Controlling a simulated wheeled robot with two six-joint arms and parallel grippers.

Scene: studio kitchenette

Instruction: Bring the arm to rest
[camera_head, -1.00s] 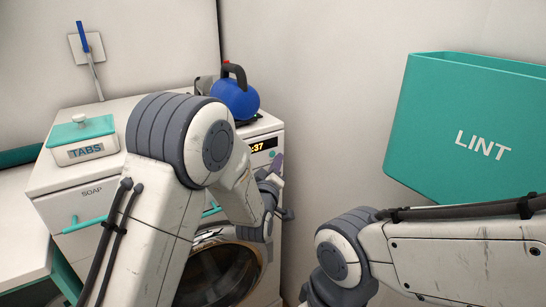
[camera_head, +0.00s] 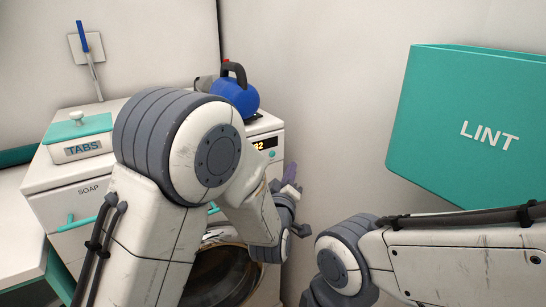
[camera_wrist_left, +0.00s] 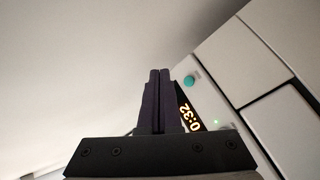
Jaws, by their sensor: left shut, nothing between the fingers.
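My left arm comes in from the left in the head view and reaches toward the front of the washing machine (camera_head: 268,190). My left gripper (camera_head: 290,173) is small and partly hidden behind its own wrist, by the machine's right front edge. In the left wrist view its two dark fingers (camera_wrist_left: 160,75) lie together with nothing between them. The machine's lit display (camera_wrist_left: 187,112) shows behind the fingers, reading 0:32. My right arm comes in from the right in the head view, and its gripper is outside the frame.
A blue kettle (camera_head: 236,97) stands on the machine top. A TABS box (camera_head: 80,148) with a teal lid sits at its left. A SOAP drawer (camera_head: 88,205) with a teal handle is on the front. A teal LINT bin (camera_head: 470,130) hangs on the right wall.

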